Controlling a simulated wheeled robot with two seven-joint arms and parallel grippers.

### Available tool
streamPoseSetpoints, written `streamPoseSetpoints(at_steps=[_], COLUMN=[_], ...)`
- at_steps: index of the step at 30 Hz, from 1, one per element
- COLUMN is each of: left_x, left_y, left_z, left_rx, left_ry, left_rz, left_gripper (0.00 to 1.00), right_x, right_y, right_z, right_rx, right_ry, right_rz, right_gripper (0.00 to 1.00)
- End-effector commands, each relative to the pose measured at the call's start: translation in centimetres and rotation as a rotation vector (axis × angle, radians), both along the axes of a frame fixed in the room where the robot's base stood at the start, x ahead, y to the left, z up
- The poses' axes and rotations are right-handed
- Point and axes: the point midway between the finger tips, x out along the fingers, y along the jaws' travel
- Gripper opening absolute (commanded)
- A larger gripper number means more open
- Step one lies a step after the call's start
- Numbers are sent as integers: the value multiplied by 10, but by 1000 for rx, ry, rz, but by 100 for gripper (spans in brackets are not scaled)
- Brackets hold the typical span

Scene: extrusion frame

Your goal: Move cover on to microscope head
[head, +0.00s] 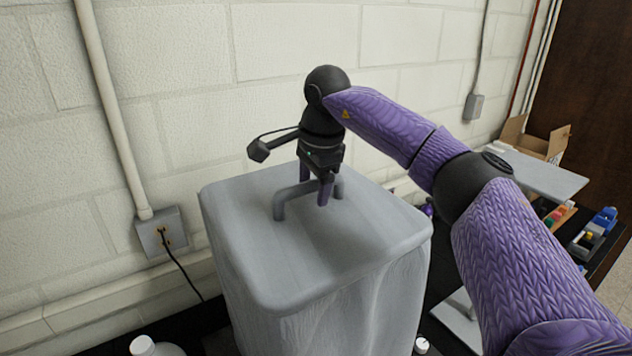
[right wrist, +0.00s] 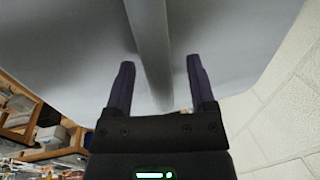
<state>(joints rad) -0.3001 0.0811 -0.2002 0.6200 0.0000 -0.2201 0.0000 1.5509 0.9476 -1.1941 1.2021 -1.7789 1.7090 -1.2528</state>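The grey cover (head: 375,245) is a large, soft-edged box shape standing upright on the dark table, with a raised handle (head: 279,208) on top. My right gripper (head: 314,190) points down at the handle, one finger on each side of it. In the right wrist view, the handle bar (right wrist: 152,45) runs between the two fingers of the right gripper (right wrist: 160,85), with gaps beside it; the gripper is open. I cannot make out a microscope head; the cover may hide it. My left gripper is not in view.
A wall with a conduit and outlet box (head: 163,232) stands close behind the cover. A white bottle (head: 156,347) is at the front left. At the right are a flat grey plate (head: 540,172), an open cardboard box (head: 537,138) and small coloured items (head: 597,228).

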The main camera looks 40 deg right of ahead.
Motion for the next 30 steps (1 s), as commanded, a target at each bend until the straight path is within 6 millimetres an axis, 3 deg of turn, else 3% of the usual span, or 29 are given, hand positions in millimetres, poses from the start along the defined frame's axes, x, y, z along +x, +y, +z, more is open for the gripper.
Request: streamPoseSetpoints(at_steps=[8, 18, 21, 30], left_x=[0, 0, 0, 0], left_y=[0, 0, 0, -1], left_z=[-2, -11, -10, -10], left_rx=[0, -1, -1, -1], left_ry=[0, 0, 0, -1], left_rz=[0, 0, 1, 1], left_gripper=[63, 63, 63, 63], right_x=[-1, -17, -19, -20], right_y=[0, 0, 0, -1], right_z=[4, 81, 93, 97], right_rx=[0, 1, 1, 1], right_ry=[-1, -3, -2, 1], right_rz=[-1, -1, -1, -1], right_gripper=[73, 73, 73, 73])
